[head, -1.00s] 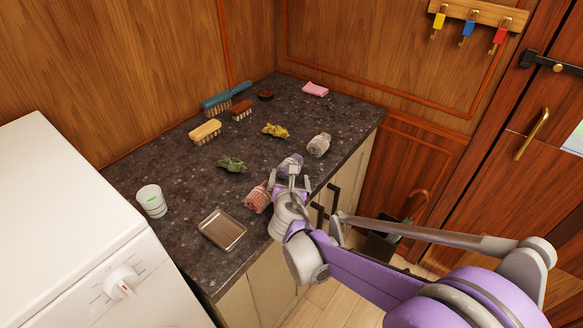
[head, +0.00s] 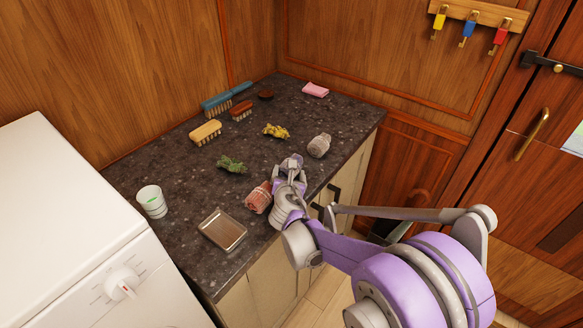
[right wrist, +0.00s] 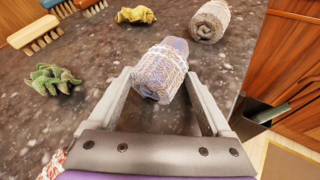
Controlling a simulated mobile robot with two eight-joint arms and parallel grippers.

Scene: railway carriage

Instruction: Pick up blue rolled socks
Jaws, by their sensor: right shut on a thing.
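The blue rolled socks (right wrist: 162,70) are a pale blue-lavender knitted roll, seen between my fingers in the right wrist view. My right gripper (head: 289,168) is shut on them, with one finger on each side, over the right part of the dark counter (head: 185,175). In the head view the gripper mostly hides the socks. I cannot tell whether they still touch the counter. My left gripper is not in view.
A red roll (head: 259,197) lies close left of my gripper and a grey roll (head: 319,146) to its upper right. Green (head: 231,165) and yellow (head: 275,131) crumpled cloths, brushes (head: 206,132), a cup (head: 152,201) and a metal tray (head: 222,231) share the counter.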

